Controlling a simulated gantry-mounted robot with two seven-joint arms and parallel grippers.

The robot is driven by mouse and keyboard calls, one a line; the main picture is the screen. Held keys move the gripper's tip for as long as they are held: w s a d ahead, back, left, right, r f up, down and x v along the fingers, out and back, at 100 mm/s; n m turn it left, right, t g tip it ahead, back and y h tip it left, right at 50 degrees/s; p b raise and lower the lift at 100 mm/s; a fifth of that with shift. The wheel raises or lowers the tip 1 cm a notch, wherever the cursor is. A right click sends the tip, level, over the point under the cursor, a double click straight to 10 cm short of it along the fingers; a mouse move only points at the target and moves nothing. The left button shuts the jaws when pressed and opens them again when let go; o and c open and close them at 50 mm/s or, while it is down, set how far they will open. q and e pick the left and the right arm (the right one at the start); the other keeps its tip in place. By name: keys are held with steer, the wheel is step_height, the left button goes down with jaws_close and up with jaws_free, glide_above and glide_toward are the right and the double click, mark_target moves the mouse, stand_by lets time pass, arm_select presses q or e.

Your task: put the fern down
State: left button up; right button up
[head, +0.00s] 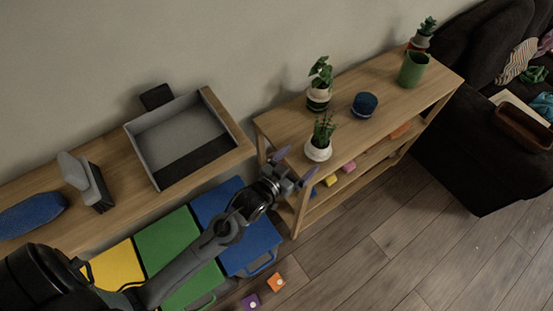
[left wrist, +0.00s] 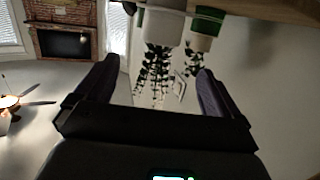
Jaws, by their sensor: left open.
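A leafy plant in a white pot (head: 318,151), seemingly the fern, stands upright at the front left edge of the wooden shelf top (head: 375,118). My left gripper (head: 296,164) is just left of and below this pot, open, its fingers pointing towards it. In the left wrist view, which is upside down, the white pot (left wrist: 163,27) and its dark leaves (left wrist: 157,67) show beyond and between the open fingers, with nothing gripped. Whether a finger touches the pot cannot be told. My right gripper is in neither view.
Behind the white pot stand a plant in a green-and-white pot (head: 318,98) and a blue cup (head: 365,104). A green cup (head: 413,69) and a small plant (head: 423,35) stand farther right. A grey tray (head: 180,135) lies on the left bench. Shelf front centre is clear.

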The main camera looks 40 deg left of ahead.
arm_select(q)
steer(key=s+a+f+g, duration=0.1)
steer(key=s+f+g, duration=0.2)
steer(key=s, duration=0.9)
steer(key=s+a+f+g+y, duration=0.1)
steer(key=s+f+g, duration=0.2)
steer(key=s+g, duration=0.6)
steer(key=s, duration=0.3)
steer(key=shift+f+m+g, duration=0.25)
steer(key=shift+m+g, duration=0.05)
steer(key=shift+m, duration=0.1)
steer(key=shift+a+r, duration=0.1)
step_height(320, 180, up, 36)
steer(key=p, duration=3.6)
